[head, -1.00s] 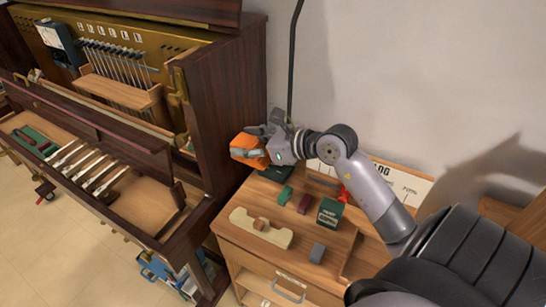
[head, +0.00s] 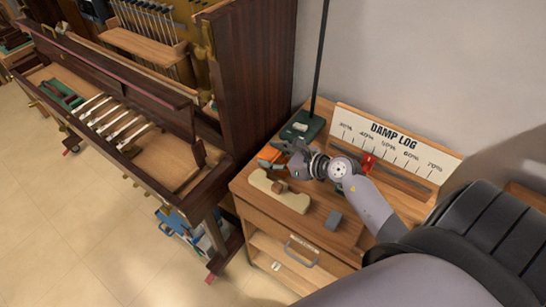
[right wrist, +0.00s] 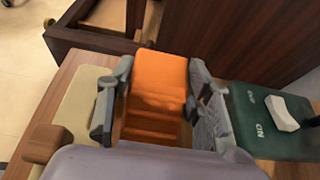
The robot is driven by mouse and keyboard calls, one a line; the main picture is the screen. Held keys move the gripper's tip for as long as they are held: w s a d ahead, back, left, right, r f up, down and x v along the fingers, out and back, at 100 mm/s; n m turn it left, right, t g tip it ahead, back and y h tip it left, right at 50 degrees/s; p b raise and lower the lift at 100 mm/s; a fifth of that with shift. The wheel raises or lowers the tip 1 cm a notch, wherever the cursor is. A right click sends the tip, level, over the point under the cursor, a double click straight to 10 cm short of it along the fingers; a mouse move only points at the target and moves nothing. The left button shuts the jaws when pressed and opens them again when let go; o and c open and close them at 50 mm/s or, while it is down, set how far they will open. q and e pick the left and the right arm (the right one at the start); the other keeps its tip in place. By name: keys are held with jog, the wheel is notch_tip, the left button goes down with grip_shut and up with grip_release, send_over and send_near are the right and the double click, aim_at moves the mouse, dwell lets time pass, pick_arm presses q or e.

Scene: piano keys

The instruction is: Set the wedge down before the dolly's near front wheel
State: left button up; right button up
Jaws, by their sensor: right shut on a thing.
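My right gripper (head: 281,150) is shut on the orange wedge (head: 269,155), above the left part of the wooden cabinet top. In the right wrist view the ridged orange wedge (right wrist: 160,85) sits between the two grey fingers of the gripper (right wrist: 160,95). The dolly's frame is mostly hidden under the piano, and the near wheel is too small to make out clearly. My left gripper is not in view.
The opened piano (head: 255,80) stands left of the cabinet (head: 262,222). A cream block (head: 280,193), a grey block (head: 333,219) and a green switch base (head: 302,128) with a pole are on top. A blue bin (head: 181,223) sits below the piano. Tiled floor at left is clear.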

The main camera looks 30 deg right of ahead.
jog(key=shift+f, duration=0.2)
jog(key=shift+f, duration=0.15)
jog(key=o, duration=1.3)
